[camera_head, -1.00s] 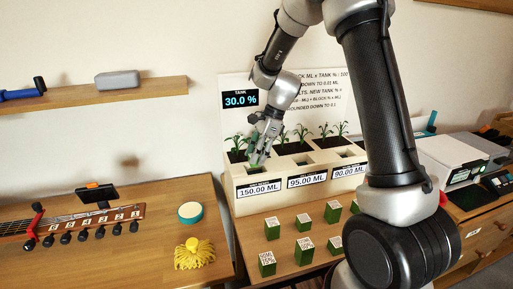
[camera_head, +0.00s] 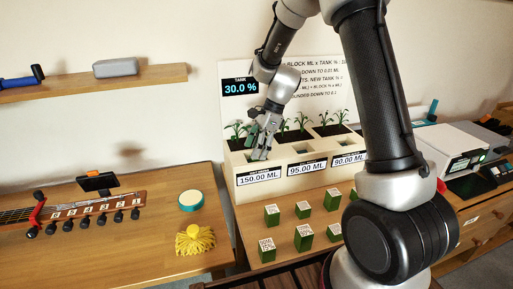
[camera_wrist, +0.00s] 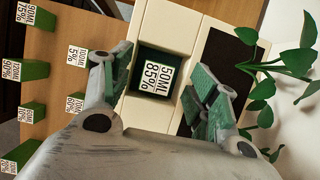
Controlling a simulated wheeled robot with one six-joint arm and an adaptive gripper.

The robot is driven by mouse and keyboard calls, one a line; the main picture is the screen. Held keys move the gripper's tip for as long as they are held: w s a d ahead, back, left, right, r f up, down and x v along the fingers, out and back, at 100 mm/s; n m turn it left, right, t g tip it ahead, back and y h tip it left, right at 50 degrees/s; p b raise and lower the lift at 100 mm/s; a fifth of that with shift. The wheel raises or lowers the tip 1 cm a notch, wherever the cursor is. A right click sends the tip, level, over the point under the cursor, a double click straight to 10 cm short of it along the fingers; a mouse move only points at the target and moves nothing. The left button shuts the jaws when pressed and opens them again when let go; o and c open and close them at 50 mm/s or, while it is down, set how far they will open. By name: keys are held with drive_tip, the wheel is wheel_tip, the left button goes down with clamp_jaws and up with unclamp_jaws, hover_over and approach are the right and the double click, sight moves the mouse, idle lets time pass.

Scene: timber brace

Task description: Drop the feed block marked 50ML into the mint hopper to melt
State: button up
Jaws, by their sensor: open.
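The feed block marked 50ML 85% (camera_wrist: 153,78) shows in the wrist view inside a dark square opening of the pale planter box, its label facing up. My gripper (camera_wrist: 160,84) is open, with one finger on each side of that opening and apart from the block. In the head view my gripper (camera_head: 260,152) is low over the leftmost hopper (camera_head: 243,168), above the 150.00 ML display. The small name strip above that display is too small to read, and the block is largely hidden there by the fingers.
Several other green blocks (camera_head: 303,237) stand on the wooden table in front of the planter. Plants (camera_head: 300,121) rise behind the openings, one close to my gripper. A tank display (camera_head: 240,87) reads 30.0 %. A yellow mop-like thing (camera_head: 195,239) lies to the left.

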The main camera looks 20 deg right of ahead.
drive_tip(key=v, duration=1.2)
drive_tip(key=s+d+r+n+t+h, duration=0.1)
drive_tip(key=s+d+r+n, duration=0.2)
drive_tip(key=s+n, duration=0.3)
drive_tip(key=s+d+r+n+t+h, duration=0.2)
drive_tip(key=s+n, duration=0.4)
drive_tip(key=s, duration=0.7)
drive_tip(key=s+d+r+n+t+h, duration=0.1)
drive_tip(key=s+d+r+n, duration=0.2)
drive_tip(key=s, duration=0.7)
drive_tip(key=d+n, duration=0.2)
drive_tip(key=n, duration=0.1)
drive_tip(key=shift+r, duration=0.3)
